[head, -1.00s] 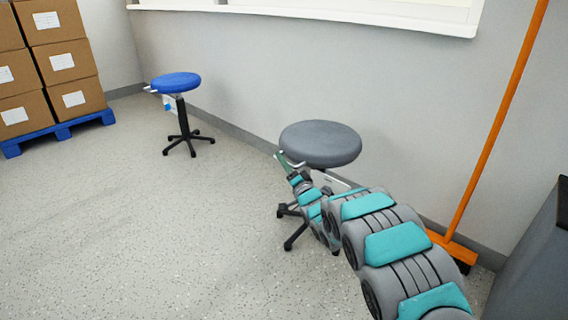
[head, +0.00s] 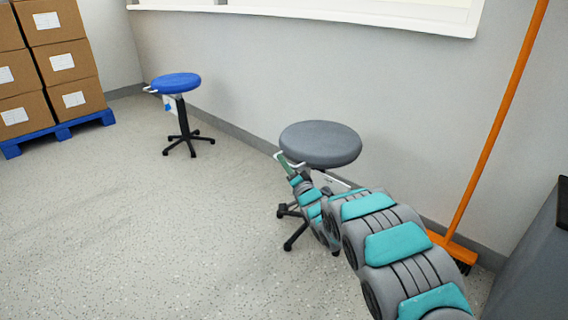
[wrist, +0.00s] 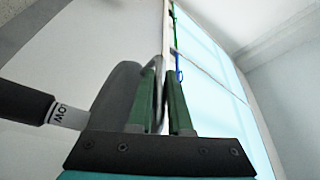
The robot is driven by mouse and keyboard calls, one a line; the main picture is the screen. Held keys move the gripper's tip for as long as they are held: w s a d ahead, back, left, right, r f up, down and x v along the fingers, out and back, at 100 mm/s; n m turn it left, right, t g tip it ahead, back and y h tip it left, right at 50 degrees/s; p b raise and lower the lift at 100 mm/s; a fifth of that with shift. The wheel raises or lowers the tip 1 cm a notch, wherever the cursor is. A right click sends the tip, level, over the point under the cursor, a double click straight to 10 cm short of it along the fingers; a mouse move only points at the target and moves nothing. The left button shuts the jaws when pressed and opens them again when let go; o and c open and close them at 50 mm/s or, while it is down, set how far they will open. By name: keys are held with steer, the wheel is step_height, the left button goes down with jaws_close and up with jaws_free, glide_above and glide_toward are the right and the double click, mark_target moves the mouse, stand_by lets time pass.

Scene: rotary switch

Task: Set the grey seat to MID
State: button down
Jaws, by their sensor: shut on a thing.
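The grey seat (head: 320,144) is a round stool top on a dark base near the wall; its underside also shows in the wrist view (wrist: 112,98). A thin metal loop lever (head: 289,162) sticks out under its left side. My gripper (head: 284,160) is at this lever. In the wrist view my gripper (wrist: 163,95) has its green fingers shut on the lever (wrist: 158,68), with the seat just left. The dark column (wrist: 22,102) carries a white band (wrist: 68,116) reading LOW. My arm hides part of the stool's base.
A blue stool (head: 176,83) with its own lever stands farther back left. Boxes (head: 58,62) are stacked on a blue pallet (head: 60,132) at far left. An orange broom (head: 492,135) leans on the wall at right. A dark cabinet (head: 530,250) is at lower right. Floor at left is clear.

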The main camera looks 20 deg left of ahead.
steer(key=shift+r, duration=0.1)
stand_by(0.7)
step_height(320, 180, up, 6)
steer(key=p, duration=0.4)
steer(key=shift+r+p, duration=0.15)
steer(key=shift+p, duration=0.25)
steer(key=c, duration=0.8)
jaws_free()
steer(key=shift+f, duration=0.25)
steer(key=shift+c, duration=0.2)
steer(key=shift+d, duration=0.15)
steer(key=v, duration=0.7)
steer(key=shift+s+d, duration=0.15)
steer(key=shift+s, duration=0.1)
